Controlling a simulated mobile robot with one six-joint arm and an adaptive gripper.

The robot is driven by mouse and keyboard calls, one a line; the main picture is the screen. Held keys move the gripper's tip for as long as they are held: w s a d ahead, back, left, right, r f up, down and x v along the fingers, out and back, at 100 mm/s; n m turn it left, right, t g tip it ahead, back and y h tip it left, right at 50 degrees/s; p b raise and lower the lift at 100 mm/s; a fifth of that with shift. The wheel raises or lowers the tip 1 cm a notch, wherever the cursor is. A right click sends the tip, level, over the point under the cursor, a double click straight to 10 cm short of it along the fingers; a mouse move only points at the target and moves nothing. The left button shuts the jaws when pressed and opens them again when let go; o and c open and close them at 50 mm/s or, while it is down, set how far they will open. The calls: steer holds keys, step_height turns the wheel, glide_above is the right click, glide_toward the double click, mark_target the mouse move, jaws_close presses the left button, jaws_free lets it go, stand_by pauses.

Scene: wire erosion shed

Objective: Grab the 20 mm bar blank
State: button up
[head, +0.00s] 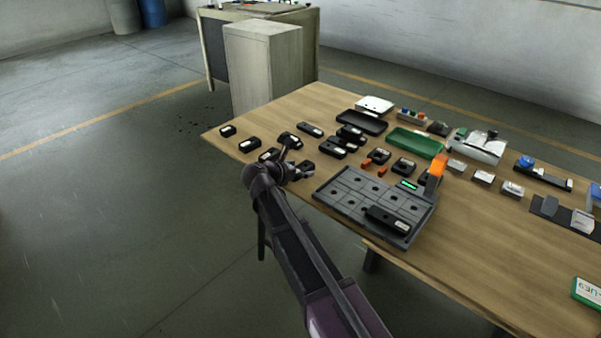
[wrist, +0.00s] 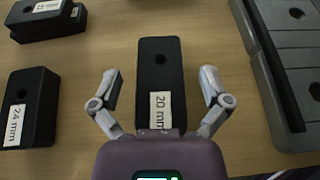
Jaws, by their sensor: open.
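The 20 mm bar blank (wrist: 158,65) is a black block with a round hole and a white label reading "20 mm". In the wrist view it lies on the wooden table between the two fingers of my gripper (wrist: 159,80). The fingers are open, one on each side, with a visible gap to the block on both sides. In the head view my gripper (head: 297,163) is over the near edge of the table, left of the grey tray, and hides part of the blocks there.
A black block labelled "24 mm" (wrist: 28,108) lies left of the blank. More black blocks (wrist: 48,18) are at the upper left. The grey tray (wrist: 262,55) stands close on the right. A green tray (head: 415,143) is farther back.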

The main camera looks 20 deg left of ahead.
mark_target(301, 168)
stand_by(0.4)
jaws_close()
steer(key=shift+r, duration=0.2)
step_height(301, 168, up, 3)
steer(key=p, duration=0.3)
steer(key=shift+r+p, duration=0.2)
steer(key=shift+p, duration=0.2)
steer(key=s+a+r+p, duration=0.1)
steer(key=s+a, duration=0.3)
steer(key=s, duration=1.1)
steer(key=shift+s+r, duration=0.15)
steer(key=shift+s, duration=0.05)
